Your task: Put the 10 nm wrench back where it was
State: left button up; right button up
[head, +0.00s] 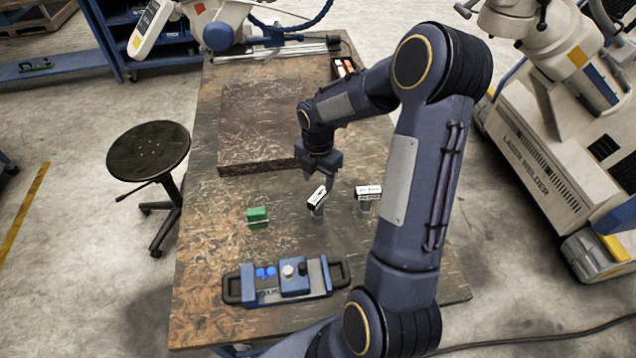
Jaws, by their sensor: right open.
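Two small white-and-black labelled pieces stand on the table in the head view, each with a grey lower part. The left piece (317,197) is turned at an angle, and the right piece (368,190) sits square beside it, partly bordered by my arm. The lettering is too small to tell which is the 10 nm wrench. My right gripper (326,181) points down just above the left piece, open. I cannot tell whether its fingertips touch that piece. My left gripper is out of view.
A green block (257,216) lies on the table (220,290) to the left. A blue control box (284,281) with handles sits at the front. A raised dark slab (258,125) lies behind. A black stool (148,150) stands left of the table.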

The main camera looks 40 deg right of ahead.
jog(key=s+a+r+m+t+y, duration=0.2)
jog(key=s+a+r+m, duration=0.5)
jog(key=m, duration=0.4)
jog(key=s+a+r+m+t+y, duration=0.1)
jog(key=s+a+r+m+t, duration=0.2)
jog(key=s+a+r+m, duration=0.5)
jog(key=s+r+m, duration=0.1)
jog(key=s+m, duration=0.3)
jog(key=shift+s+a+t+y, duration=0.2)
jog(key=shift+a+t+y, duration=0.1)
jog(key=shift+y, duration=0.1)
jog(key=shift+r, duration=0.1)
jog(key=shift+f+b, duration=2.25)
jog(key=shift+b, duration=0.05)
